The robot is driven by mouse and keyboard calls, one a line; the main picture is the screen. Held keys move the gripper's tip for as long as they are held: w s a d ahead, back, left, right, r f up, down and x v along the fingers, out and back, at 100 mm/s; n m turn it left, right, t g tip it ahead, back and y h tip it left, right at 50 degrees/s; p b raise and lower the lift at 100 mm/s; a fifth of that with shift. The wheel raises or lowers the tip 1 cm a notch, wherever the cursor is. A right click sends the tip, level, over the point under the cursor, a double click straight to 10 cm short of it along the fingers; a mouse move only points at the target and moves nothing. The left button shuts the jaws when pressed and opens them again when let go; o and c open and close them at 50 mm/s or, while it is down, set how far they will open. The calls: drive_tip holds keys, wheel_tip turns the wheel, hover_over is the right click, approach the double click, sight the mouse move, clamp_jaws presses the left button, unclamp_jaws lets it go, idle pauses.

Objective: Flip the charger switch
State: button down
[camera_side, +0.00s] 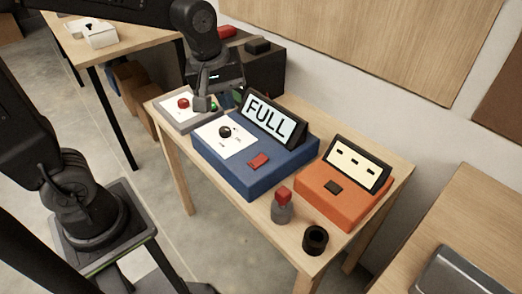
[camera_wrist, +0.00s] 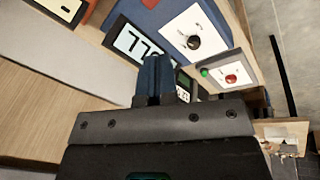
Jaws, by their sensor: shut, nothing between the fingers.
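A blue box (camera_side: 240,180) stands on the small wooden table, with a tilted screen (camera_side: 268,119) reading "FULL". On its white plate (camera_side: 214,146) is a black knob (camera_side: 225,132), and a red rocker switch (camera_side: 258,161) sits on its top. An orange box (camera_side: 330,207) to the right has a dark switch (camera_side: 333,187) and a screen (camera_side: 357,163) showing dashes. The frames do not label which one is the charger. My gripper (camera_side: 204,103) is shut and empty, above the back left of the table. Its fingers (camera_wrist: 158,75) partly cover a small display in the wrist view.
A grey box with a red button (camera_side: 183,103) and green light (camera_wrist: 205,72) is close to my gripper. A grey bottle with red cap (camera_side: 282,206) and a black cup (camera_side: 315,240) stand at the table's front edge. A wall rises behind.

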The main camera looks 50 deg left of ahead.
sight(258, 160)
drive_tip(key=w+f+n+g, duration=0.1)
drive_tip(key=w+f+n, duration=0.4)
drive_tip(key=w+n, duration=0.2)
drive_tip(key=shift+d+f+g, duration=0.3)
drive_tip(key=shift+f, duration=0.05)
drive_tip(key=shift+f, duration=0.1)
drive_tip(key=f, duration=0.4)
drive_tip(key=w+f, duration=0.1)
drive_tip(key=f, duration=0.8)
drive_tip(key=shift+w+f, duration=0.35)
drive_tip(key=shift+f, duration=0.1)
drive_tip(key=shift+f, duration=0.1)
drive_tip(key=shift+s, duration=0.1)
drive_tip(key=shift+s+r, duration=0.3)
drive_tip(key=shift+s, duration=0.35)
